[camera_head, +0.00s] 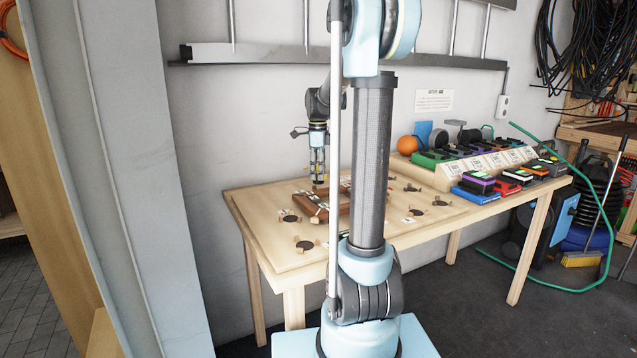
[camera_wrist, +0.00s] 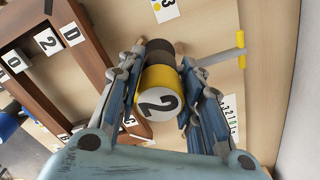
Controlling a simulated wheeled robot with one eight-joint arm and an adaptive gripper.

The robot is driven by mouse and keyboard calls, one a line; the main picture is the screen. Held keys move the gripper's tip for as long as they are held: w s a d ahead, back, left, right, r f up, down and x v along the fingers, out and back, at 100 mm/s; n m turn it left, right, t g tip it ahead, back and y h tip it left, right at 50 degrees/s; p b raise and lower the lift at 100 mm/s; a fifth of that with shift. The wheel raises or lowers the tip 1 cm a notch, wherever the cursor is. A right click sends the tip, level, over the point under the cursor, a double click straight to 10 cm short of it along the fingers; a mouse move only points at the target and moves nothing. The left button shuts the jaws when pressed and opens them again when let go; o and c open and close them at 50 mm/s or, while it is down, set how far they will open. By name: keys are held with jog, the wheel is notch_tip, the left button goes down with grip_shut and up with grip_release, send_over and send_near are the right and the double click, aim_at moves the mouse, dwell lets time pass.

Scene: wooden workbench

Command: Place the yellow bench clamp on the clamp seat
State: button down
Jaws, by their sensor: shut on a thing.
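The yellow bench clamp (camera_wrist: 152,78) is a short upright cylinder with a white top marked 2. My gripper (camera_wrist: 160,100) is shut on it, one blue finger on each side. A grey bar with a yellow crosspiece (camera_wrist: 240,52) reaches out to the right, apparently part of the clamp; its joint is behind a finger. A dark round seat (camera_wrist: 158,45) with wooden pegs beside it shows just beyond the clamp. Whether the clamp touches it I cannot tell. In the head view my gripper (camera_head: 319,180) points down over the board's back left, beside the brown wooden frame (camera_head: 312,208).
In the wrist view the brown frame (camera_wrist: 88,58), with lettered tags, stands close on the left. Other dark seats (camera_head: 304,245) lie on the board. A sloped rack (camera_head: 440,173) and colourful boxes (camera_head: 478,184) fill the workbench's right. The wall is close behind the bench.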

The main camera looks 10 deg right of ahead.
aim_at(318, 163)
jog(key=shift+f, duration=1.7)
jog(key=shift+f, duration=0.1)
jog(key=c, duration=1.1)
grip_release()
notch_tip(318, 163, up, 12)
jog(key=shift+r, duration=0.1)
jog(key=shift+s, duration=0.1)
